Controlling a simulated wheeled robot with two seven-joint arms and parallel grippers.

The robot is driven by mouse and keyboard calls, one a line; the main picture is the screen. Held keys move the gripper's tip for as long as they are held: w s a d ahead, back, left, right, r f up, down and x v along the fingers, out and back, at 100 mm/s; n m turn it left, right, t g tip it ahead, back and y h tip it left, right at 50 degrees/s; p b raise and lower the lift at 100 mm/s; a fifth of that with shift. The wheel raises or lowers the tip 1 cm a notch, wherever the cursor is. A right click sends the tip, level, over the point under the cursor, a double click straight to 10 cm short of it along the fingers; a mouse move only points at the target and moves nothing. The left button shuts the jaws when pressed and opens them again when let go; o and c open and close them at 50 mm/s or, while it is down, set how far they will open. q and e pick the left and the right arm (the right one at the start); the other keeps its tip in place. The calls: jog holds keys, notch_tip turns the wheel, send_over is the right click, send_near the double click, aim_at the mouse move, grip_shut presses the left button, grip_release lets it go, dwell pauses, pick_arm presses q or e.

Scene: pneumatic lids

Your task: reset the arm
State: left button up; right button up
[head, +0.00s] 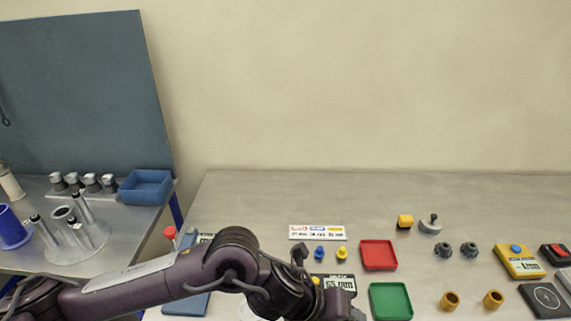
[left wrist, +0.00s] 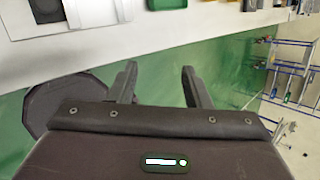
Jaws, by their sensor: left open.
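My left arm comes in from the left in the head view and reaches across the front of the table. Its gripper (head: 322,282) is at the table's front middle, partly hidden by its own wrist. In the left wrist view the two fingers of my left gripper (left wrist: 158,88) are apart with nothing between them. They hang over the green floor, just off the table edge. My right gripper is in neither view.
The grey table (head: 240,195) holds a red tray (head: 379,255), a green tray (head: 390,301), a yellow device (head: 520,262) and several small parts. A side table at left bears a blue bin (head: 146,187) and a round stand (head: 88,248). The table's back strip is clear.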

pick_arm(q)
jog(key=d+r+n+t+h, duration=0.3)
jog(key=d+r+n+t, duration=0.1)
jog(key=r+n, duration=0.35)
jog(key=w+a+f+n+t+y, duration=0.1)
jog(key=w+a+n+t+y, duration=0.1)
jog(key=a+n, duration=0.5)
jog(key=w+a+f+n+t+y, duration=0.1)
jog(key=w+a+n+y, duration=0.2)
jog(key=a+n, duration=0.4)
jog(key=s+a+f+n+g+y, duration=0.3)
jog(key=s+a+f+n, duration=0.35)
jog(key=a, duration=0.35)
jog(key=s+a+f+n+g+y, duration=0.2)
jog(key=s+a+f+n+y, duration=0.1)
jog(key=s+a+f+n, duration=0.55)
notch_tip(320, 180, down, 29)
jog(key=w+a+g+b, duration=0.1)
jog(key=g+b, duration=0.1)
jog(key=s+a+f+b, duration=0.1)
jog(key=s+a+f, duration=0.1)
jog(key=s+f, duration=0.7)
jog(key=s+a+f+m+b, duration=0.1)
jog(key=s+a+f, duration=0.1)
jog(key=s+f, duration=0.8)
jog(key=shift+s+f+g, duration=0.3)
jog(key=shift+f+g, duration=0.1)
jog(key=shift+f, duration=0.35)
